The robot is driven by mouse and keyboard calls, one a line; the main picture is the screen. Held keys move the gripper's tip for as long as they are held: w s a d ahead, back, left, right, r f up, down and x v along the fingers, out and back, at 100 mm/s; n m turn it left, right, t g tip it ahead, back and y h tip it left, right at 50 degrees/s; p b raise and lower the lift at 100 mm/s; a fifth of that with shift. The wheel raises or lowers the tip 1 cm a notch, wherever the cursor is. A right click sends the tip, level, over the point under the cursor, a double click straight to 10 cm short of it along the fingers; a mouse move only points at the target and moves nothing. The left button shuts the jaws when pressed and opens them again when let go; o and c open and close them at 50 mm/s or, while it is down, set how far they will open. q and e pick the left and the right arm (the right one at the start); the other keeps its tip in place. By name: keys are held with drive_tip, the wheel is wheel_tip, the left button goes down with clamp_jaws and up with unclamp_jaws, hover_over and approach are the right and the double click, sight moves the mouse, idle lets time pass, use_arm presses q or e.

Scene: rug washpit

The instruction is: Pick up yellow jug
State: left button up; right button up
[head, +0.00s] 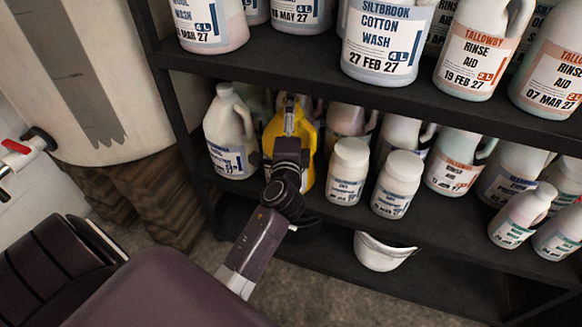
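The yellow jug (273,131) stands on the middle shelf, between a white jug and two white tubs. My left arm reaches up from the lower left. Its gripper (289,118) is right in front of the yellow jug and overlaps it in the picture. The wrist and gripper hide much of the jug's front and lower part. I cannot tell whether the fingers touch the jug or how far apart they are. My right gripper is not in view.
A white jug (230,135) is close on the left. White tubs (347,171) stand close on the right. The upper shelf (270,50) with labelled jugs hangs above. A white bucket (380,252) sits lower down. A large drum (90,80) with a red-handled tap is at left.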

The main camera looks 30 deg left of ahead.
use_arm(q)
drive_tip(key=shift+w, duration=0.1)
drive_tip(key=c, duration=1.8)
drive_tip(key=shift+w+r, duration=0.1)
drive_tip(key=shift+r, duration=0.2)
drive_tip(key=shift+c, duration=0.4)
drive_tip(key=shift+r, duration=0.15)
